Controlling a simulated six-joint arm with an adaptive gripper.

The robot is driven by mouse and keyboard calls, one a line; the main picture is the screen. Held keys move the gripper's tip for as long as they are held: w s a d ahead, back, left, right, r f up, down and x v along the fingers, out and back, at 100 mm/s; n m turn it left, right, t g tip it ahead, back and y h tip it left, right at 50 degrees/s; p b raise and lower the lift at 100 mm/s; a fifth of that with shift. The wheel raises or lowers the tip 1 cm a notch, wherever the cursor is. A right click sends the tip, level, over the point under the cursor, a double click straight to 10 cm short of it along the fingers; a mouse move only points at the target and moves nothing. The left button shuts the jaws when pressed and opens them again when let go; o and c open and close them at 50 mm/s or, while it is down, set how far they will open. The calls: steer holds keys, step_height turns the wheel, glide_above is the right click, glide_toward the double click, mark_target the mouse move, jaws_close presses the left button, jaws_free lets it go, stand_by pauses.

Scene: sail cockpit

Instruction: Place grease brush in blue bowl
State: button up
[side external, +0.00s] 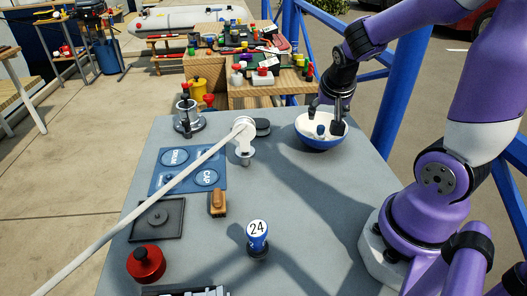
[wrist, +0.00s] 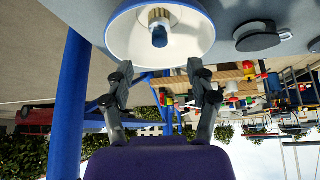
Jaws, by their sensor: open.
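The blue bowl (side external: 318,143), white inside, stands at the far right of the grey table. A short piece with a blue end and a tan, ridged part, which looks like the grease brush (side external: 320,130), is inside the bowl. In the wrist view the bowl (wrist: 115,38) fills the top, and the brush (wrist: 159,34) shows blue end toward the camera. My gripper (side external: 326,117) is over the bowl with its fingers apart. In the wrist view my gripper (wrist: 160,75) has nothing between its fingers, and the brush lies beyond the tips.
A white winch handle or pole (side external: 150,195) crosses the left side. A blue panel (side external: 188,170), a brown block (side external: 218,203), a dark tray (side external: 158,218), a red knob (side external: 146,263) and a "24" knob (side external: 257,236) are on the table. The table's right middle is clear.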

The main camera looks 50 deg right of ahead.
steer(key=s+a+r+n+y, duration=0.1)
steer(key=a+r+n, duration=0.1)
steer(key=a, duration=0.3)
steer(key=s+a+r+n+t+y, duration=0.1)
steer(key=s+a+r+n+y, duration=0.1)
steer(key=a+n, duration=0.3)
steer(key=s+a+r+n+t+y, duration=0.1)
steer(key=a+r+n+y, duration=0.1)
steer(key=a+r+n, duration=0.2)
steer(key=a, duration=0.2)
steer(key=shift+s+a, duration=0.3)
steer(key=shift+a, duration=0.05)
